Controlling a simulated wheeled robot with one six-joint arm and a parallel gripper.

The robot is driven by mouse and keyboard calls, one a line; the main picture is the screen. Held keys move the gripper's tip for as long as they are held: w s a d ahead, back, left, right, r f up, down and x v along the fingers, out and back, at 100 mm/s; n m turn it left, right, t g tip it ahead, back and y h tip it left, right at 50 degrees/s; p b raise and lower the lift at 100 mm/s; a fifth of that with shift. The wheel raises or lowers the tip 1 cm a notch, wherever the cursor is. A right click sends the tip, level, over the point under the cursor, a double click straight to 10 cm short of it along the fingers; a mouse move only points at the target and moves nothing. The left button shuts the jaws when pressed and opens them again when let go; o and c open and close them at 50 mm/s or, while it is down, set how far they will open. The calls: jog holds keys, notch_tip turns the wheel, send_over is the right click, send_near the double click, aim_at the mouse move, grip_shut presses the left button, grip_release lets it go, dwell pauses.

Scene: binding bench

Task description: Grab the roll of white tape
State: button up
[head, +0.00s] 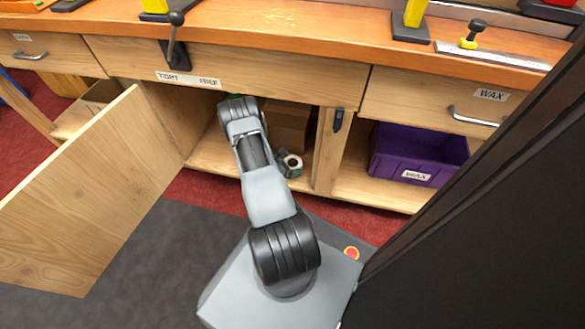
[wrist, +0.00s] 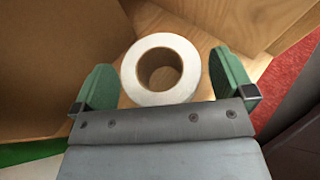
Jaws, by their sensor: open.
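The roll of white tape (wrist: 131,74) lies on the wooden cupboard floor in the wrist view, its round hole showing. My gripper (wrist: 165,66) is open, with one green finger to the left of the roll and one to the right. Small gaps show between the fingers and the roll, so I cannot see it touching either. In the head view the roll (head: 293,160) shows small inside the open cupboard, partly hidden by my gripper (head: 287,165).
A cardboard box (head: 288,125) stands behind the roll; brown cardboard (wrist: 55,50) fills the left of the wrist view. The open wooden door (head: 85,190) is at left. A wooden divider (head: 328,150) stands right, then a purple WAX bin (head: 420,150). The bench top (head: 330,45) overhangs.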

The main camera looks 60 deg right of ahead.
jog(key=shift+c, duration=0.5)
jog(key=c, duration=0.7)
jog(key=shift+r, duration=0.1)
